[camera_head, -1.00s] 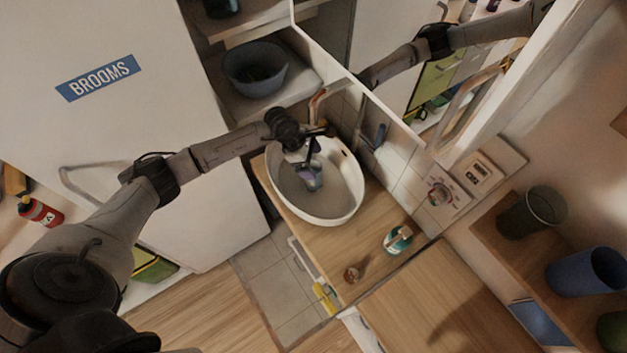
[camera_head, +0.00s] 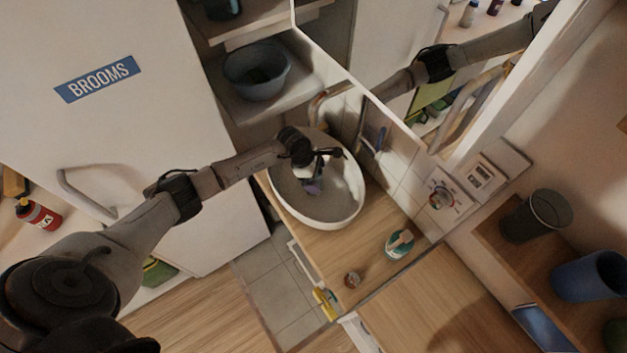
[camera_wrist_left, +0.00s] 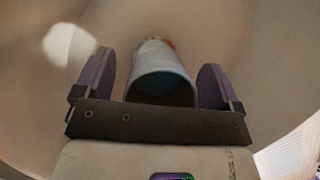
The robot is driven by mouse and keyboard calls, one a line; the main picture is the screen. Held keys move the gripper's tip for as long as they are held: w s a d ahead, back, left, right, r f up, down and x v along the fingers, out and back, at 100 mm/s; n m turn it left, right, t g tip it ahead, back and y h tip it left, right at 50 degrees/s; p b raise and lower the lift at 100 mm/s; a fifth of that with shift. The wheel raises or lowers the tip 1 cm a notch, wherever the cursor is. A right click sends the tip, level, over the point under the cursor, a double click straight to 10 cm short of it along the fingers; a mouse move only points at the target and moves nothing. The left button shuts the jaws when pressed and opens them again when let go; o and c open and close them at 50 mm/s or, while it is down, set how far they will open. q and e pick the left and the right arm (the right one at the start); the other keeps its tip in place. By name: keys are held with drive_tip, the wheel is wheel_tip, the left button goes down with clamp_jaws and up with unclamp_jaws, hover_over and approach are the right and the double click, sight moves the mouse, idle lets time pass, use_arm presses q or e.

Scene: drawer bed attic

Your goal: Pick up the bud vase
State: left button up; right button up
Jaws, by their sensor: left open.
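The bud vase, which I take to be the pale blue-white cylinder (camera_wrist_left: 162,72) in the left wrist view, stands in the basin with its dark open mouth facing the camera. My left gripper (camera_head: 313,187) is open and reaches down into the white oval basin (camera_head: 345,214) in the head view. In the left wrist view its two purple fingers (camera_wrist_left: 155,80) are on either side of the vase, with small gaps showing. In the head view the gripper hides most or all of the vase. My right gripper is not in view.
A curved tap (camera_head: 325,97) stands at the basin's back edge, close to my left wrist. A mirror and tiled wall bound the right side.

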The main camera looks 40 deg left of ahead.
use_arm(q)
drive_tip(key=c, duration=1.1)
drive_tip(key=shift+r, duration=0.25)
drive_tip(key=shift+c, duration=0.2)
